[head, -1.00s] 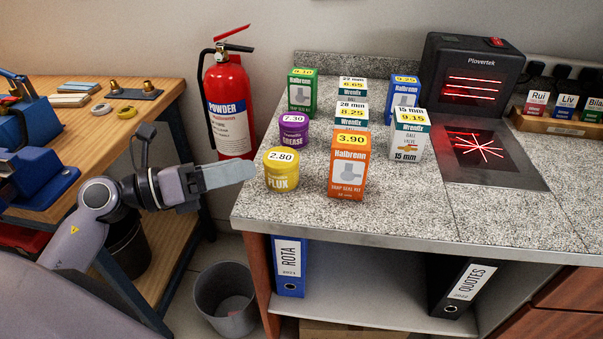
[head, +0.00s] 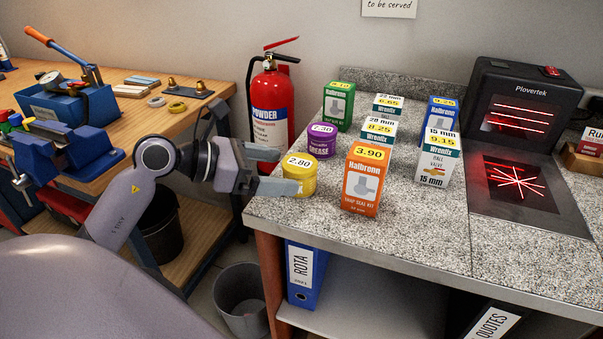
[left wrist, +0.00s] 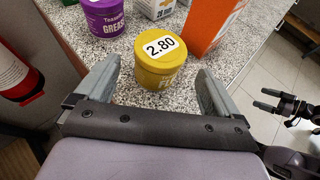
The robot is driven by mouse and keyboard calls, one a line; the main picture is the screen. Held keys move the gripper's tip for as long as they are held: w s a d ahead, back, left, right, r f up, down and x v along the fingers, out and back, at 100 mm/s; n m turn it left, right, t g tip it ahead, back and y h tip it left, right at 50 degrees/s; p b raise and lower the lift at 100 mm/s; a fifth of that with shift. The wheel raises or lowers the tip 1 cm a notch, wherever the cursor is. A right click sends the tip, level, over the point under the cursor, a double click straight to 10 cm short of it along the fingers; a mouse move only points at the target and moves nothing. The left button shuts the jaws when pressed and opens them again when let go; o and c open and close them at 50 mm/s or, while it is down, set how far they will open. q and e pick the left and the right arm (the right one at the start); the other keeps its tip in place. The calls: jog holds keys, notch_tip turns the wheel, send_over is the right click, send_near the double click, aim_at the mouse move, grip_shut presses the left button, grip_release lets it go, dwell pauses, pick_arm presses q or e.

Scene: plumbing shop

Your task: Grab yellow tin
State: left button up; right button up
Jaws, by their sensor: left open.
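The yellow tin (head: 300,176), labelled 2.80 on its lid, stands upright on the speckled counter near its left corner. My left gripper (head: 282,170) is open and reaches in from the left, its fingertips close to the tin. In the left wrist view the tin (left wrist: 159,62) stands ahead of my open left gripper (left wrist: 157,85), roughly centred between the two fingers and just beyond their tips. The near finger overlaps the lower left of the tin in the head view; I cannot tell whether it touches. A dark gripper, apparently my right one (left wrist: 278,100), shows at the right edge of the left wrist view.
A purple grease tin (head: 322,139) stands behind the yellow tin, and an orange box (head: 364,180) stands to its right. More boxes stand behind. A red fire extinguisher (head: 271,105) stands behind my left gripper. The counter's front edge (head: 400,262) is clear.

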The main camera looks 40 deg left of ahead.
aim_at(295, 163)
pick_arm(q)
jog(key=x, duration=0.2)
jog(key=p+x, duration=0.1)
jog(key=x, duration=0.1)
jog(key=shift+w+r, duration=0.3)
jog(key=shift+r, duration=0.1)
jog(key=shift+w+d+f, duration=0.3)
jog(key=shift+w+d, duration=0.05)
jog(key=c, duration=1.1)
